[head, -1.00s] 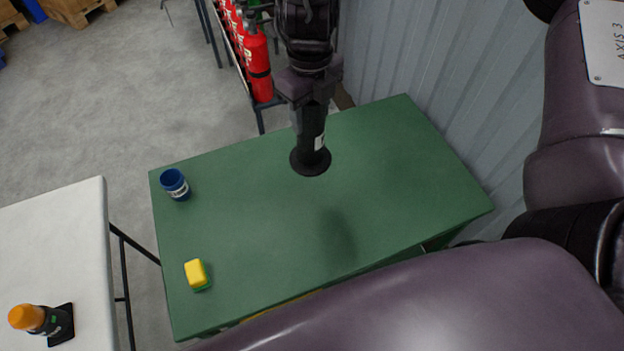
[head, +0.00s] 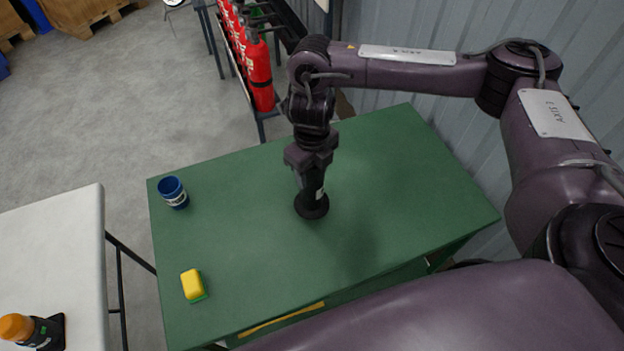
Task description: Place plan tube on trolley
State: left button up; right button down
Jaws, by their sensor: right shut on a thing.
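The plan tube (head: 313,190) is a black tube with a wide round black foot and a small white label. It is close to upright, in or just below the jaws of my right gripper (head: 308,168). My right gripper is shut on its upper part, which the jaws hide. The green-topped trolley (head: 250,250) lies under the tube. I cannot tell whether the foot touches the green top or hangs slightly above it. My left gripper is not in view.
A blue cup (head: 173,192) and a yellow-green sponge (head: 193,285) sit along the trolley's left side. A white table (head: 60,240) at left holds an orange-topped black object (head: 35,330). Red extinguishers (head: 259,75) stand behind. A corrugated wall (head: 430,30) borders the right.

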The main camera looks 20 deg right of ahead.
notch_tip(320, 180, down, 3)
jog(key=shift+f, duration=0.2)
jog(key=shift+f, duration=0.15)
jog(key=c, duration=0.7)
grip_release()
notch_tip(320, 180, up, 12)
jog(key=shift+r+p, duration=0.2)
jog(key=shift+p, duration=0.45)
